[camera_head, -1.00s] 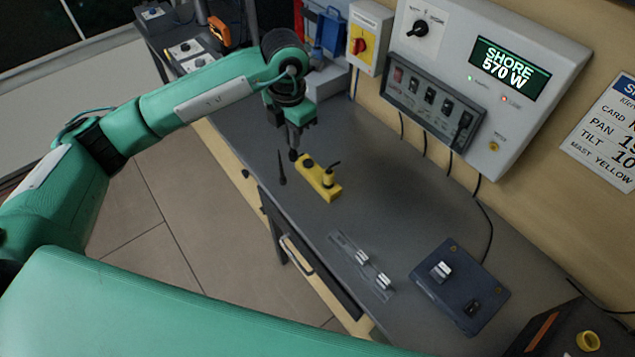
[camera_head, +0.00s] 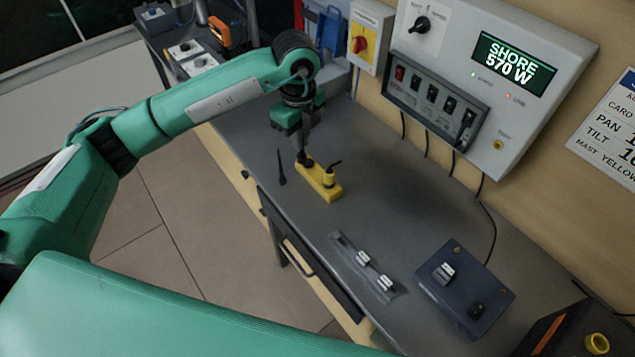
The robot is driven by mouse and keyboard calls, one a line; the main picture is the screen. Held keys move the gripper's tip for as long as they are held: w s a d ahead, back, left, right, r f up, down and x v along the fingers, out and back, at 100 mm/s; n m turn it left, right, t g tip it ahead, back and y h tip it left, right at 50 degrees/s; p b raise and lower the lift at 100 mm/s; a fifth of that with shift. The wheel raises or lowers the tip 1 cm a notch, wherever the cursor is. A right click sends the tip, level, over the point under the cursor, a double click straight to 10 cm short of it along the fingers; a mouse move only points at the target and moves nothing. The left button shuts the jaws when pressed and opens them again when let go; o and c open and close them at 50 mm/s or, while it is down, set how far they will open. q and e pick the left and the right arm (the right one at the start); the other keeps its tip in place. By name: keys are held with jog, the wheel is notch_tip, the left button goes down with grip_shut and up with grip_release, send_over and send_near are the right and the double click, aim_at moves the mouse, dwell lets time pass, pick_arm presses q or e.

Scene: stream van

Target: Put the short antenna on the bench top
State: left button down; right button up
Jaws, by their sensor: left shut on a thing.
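My left gripper (camera_head: 304,154) points down at the left end of a small yellow block (camera_head: 324,192) on the bench top (camera_head: 375,205). It is shut on a dark stub (camera_head: 308,162) at that end; the fingers hide most of it, and I cannot tell if it is the short antenna. A thin dark tapered piece (camera_head: 281,168), shaped like an antenna, is on the bench just left of the block, apart from the gripper. A yellow plug with a bent black top (camera_head: 329,175) rises from the block's right part. My right gripper is out of view.
A grey strip with white switches (camera_head: 363,264) and a dark blue box (camera_head: 463,290) lie toward the near end. A wall panel with a display (camera_head: 513,63) and hanging cables edges the back. Bench right of the block is clear.

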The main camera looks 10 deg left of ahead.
pick_arm(q)
jog(key=shift+f, duration=0.25)
notch_tip(320, 180, down, 18)
jog(key=p, duration=0.5)
jog(key=shift+f+p, duration=0.25)
jog(key=shift+p, duration=0.05)
jog(key=shift+f, duration=0.55)
jog(key=shift+f, duration=0.2)
jog(key=c, duration=1.6)
grip_release()
jog(key=shift+o, duration=0.2)
jog(key=shift+r, duration=0.1)
